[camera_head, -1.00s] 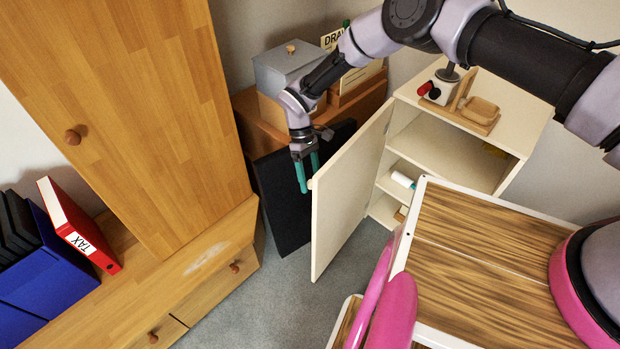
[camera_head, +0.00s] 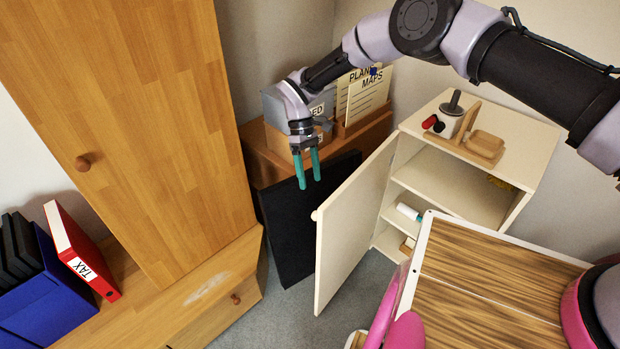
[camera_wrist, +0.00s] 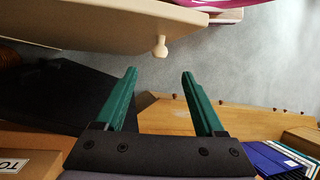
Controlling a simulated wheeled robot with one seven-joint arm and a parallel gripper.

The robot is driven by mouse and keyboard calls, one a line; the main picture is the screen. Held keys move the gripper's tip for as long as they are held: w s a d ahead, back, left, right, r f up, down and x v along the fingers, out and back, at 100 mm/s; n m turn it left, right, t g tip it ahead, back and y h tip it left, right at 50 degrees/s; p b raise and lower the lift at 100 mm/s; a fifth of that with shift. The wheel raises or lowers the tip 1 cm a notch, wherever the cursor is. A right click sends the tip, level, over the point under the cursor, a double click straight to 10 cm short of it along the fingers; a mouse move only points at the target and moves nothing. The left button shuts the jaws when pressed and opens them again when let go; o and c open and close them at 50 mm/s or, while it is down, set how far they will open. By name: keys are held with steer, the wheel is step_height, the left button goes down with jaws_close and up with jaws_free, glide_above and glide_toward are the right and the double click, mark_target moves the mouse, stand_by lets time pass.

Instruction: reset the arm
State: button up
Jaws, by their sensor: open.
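My gripper (camera_head: 307,168) has two green fingers. They are spread apart with nothing between them, also in the wrist view (camera_wrist: 160,95). In the head view it hangs in front of a black panel (camera_head: 290,235), left of the open cream cabinet door (camera_head: 345,225). The fingers look clear of the door. The door's round knob (camera_wrist: 160,47) shows beyond the fingertips in the wrist view. My arm reaches in from the upper right.
The cream cabinet (camera_head: 450,190) stands open, with a wooden stand (camera_head: 465,150) on top. A grey box (camera_head: 272,105) and files (camera_head: 368,95) stand on a low wooden unit behind the gripper. A tall wooden cupboard (camera_head: 150,130) and red TAX binder (camera_head: 90,260) are at left.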

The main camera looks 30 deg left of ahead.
steer(key=w+d+r+m+t+y, duration=0.15)
steer(key=w+d+r, duration=0.3)
steer(key=r, duration=0.55)
steer(key=w+d+r+m+y, duration=0.1)
steer(key=w+d+r+m, duration=0.1)
steer(key=w+d+r, duration=0.5)
steer(key=w+d+r+m+t+y, duration=0.15)
steer(key=w+r, duration=0.25)
steer(key=r, duration=0.8)
steer(key=w+d+r+m, duration=0.2)
steer(key=d+r+m, duration=0.1)
steer(key=d+r, duration=0.75)
steer(key=s+d+r+m+t+y, duration=0.1)
steer(key=s+d+r+m+t, duration=0.15)
steer(key=d+r, duration=0.45)
steer(key=s+d+r+m+t+y, duration=0.1)
steer(key=s+d+r+m, duration=0.3)
steer(key=d, duration=0.7)
steer(key=s+d+m+t, duration=0.4)
steer(key=s+d+m, duration=0.2)
steer(key=s+d, duration=0.7)
steer(key=shift+r, duration=0.4)
